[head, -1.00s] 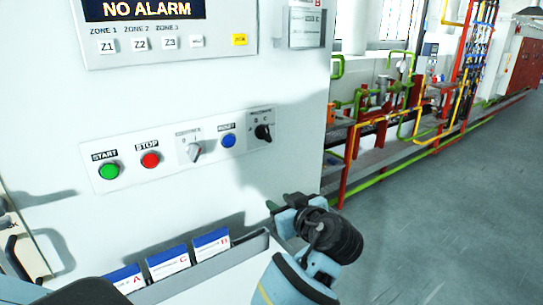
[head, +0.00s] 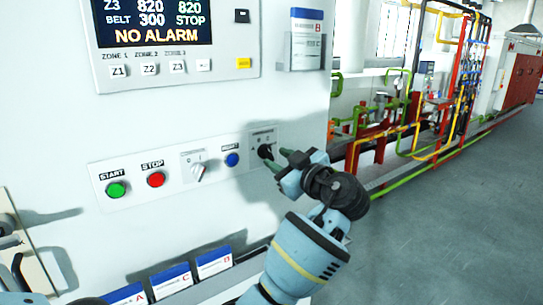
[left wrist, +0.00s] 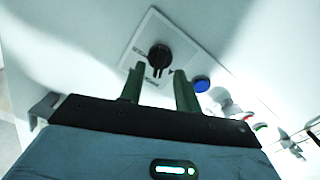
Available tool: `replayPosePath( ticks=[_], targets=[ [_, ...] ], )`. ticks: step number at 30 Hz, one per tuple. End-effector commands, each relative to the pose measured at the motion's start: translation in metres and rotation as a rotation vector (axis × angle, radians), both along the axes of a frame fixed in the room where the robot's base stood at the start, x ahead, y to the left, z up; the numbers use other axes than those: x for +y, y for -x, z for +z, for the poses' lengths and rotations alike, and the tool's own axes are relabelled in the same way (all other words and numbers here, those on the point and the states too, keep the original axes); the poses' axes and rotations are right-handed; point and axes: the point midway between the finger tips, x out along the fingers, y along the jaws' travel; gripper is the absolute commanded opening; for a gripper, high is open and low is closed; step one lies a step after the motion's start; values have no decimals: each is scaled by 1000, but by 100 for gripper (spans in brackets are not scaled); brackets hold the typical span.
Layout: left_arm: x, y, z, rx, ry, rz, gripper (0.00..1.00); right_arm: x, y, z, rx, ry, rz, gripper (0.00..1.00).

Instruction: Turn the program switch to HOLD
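The program switch (head: 265,151) is a black rotary knob at the right end of the button strip; its position lettering is too small to read now. In the left wrist view the knob (left wrist: 159,57) stands just beyond the fingertips, roughly between them. My left gripper (head: 284,161) has its dark green fingers apart, close in front of the knob and pointing at the panel. The left wrist view also shows the gripper (left wrist: 159,70) open with nothing between the fingers. Contact with the knob cannot be made out. My right gripper is not in view.
The blue button (head: 232,160) is the knob's close neighbour. Farther left are a grey selector (head: 198,173), a red STOP button (head: 156,180) and a green START button (head: 117,189). The display (head: 155,22) reads NO ALARM. Card holders are above and below; open floor lies right.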

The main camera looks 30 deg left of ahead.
Motion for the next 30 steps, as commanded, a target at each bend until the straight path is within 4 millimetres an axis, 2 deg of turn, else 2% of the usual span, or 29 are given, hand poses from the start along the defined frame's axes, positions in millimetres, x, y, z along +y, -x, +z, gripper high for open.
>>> replayPosePath(
  ticks=[6,17,25,30],
  targets=[
    [22,-9,1,-1,0,0,33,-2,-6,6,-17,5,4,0],
    [27,-11,-1,2,1,-1,33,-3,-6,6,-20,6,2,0],
    [26,-11,-1,2,2,0,0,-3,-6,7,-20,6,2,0],
    [26,-11,-1,3,1,0,0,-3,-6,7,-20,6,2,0]
  ],
)
